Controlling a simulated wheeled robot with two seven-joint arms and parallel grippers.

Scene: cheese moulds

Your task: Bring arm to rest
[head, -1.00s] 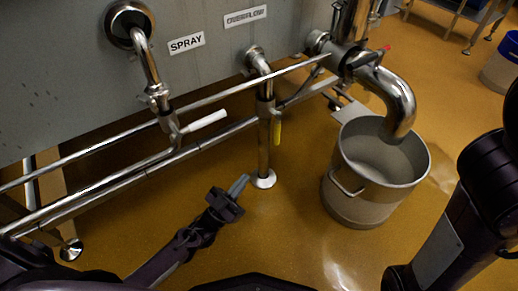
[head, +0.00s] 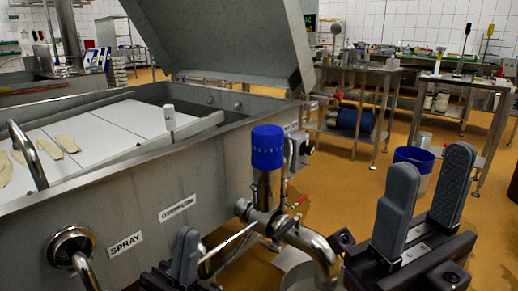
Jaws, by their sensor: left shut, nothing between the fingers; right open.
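My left gripper (head: 186,250) shows at the bottom of the head view, left of centre. Its grey fingers are together and point up, with nothing between them. It is in front of the steel vat wall, below the OVERFLOW label. My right gripper (head: 431,162) stands at the lower right, close to the camera. Its two grey fingers point up, apart and empty. The rest of both arms is mostly cut off by the frame.
A steel vat (head: 165,195) with a raised lid (head: 225,45) fills the left. A blue-capped valve (head: 267,150) and curved outlet pipe (head: 315,250) stand between my grippers. A blue-rimmed bucket (head: 413,160) and steel tables (head: 360,75) are behind my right gripper.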

